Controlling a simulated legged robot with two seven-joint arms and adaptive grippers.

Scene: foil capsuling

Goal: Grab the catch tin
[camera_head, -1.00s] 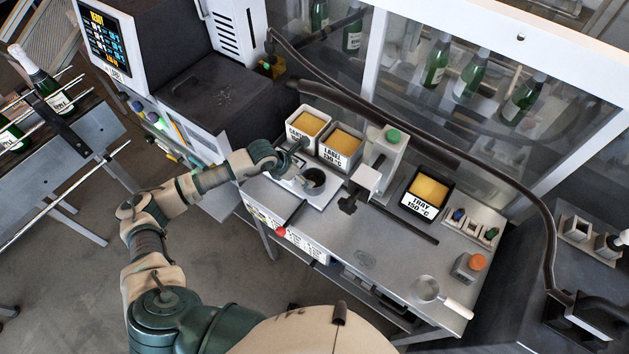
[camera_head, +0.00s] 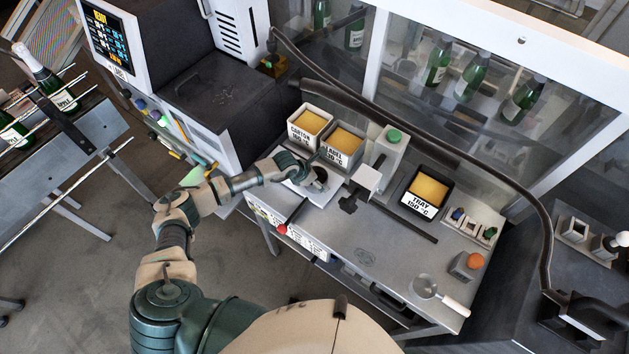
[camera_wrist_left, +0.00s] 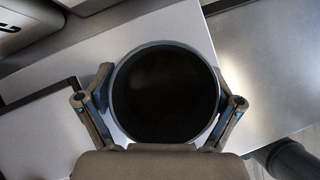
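The catch tin (camera_head: 319,179) is a dark, round, open-topped vessel on a pale plate at the left end of the bench. My left gripper (camera_head: 304,173) reaches over from the left and partly hides it. In the left wrist view the dark mouth of the tin (camera_wrist_left: 166,92) fills the space between the two spread fingers of the left gripper (camera_wrist_left: 162,80). The fingers stand one on each side, close to the rim; firm contact does not show. My right gripper is not in view.
Behind the tin stand the carton pot (camera_head: 301,137) and label pot (camera_head: 335,156). A grey post with a green button (camera_head: 388,150) stands to the right. Farther right are the tray (camera_head: 418,205), an orange-button box (camera_head: 467,266) and a ladle (camera_head: 440,293). The front bench middle is clear.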

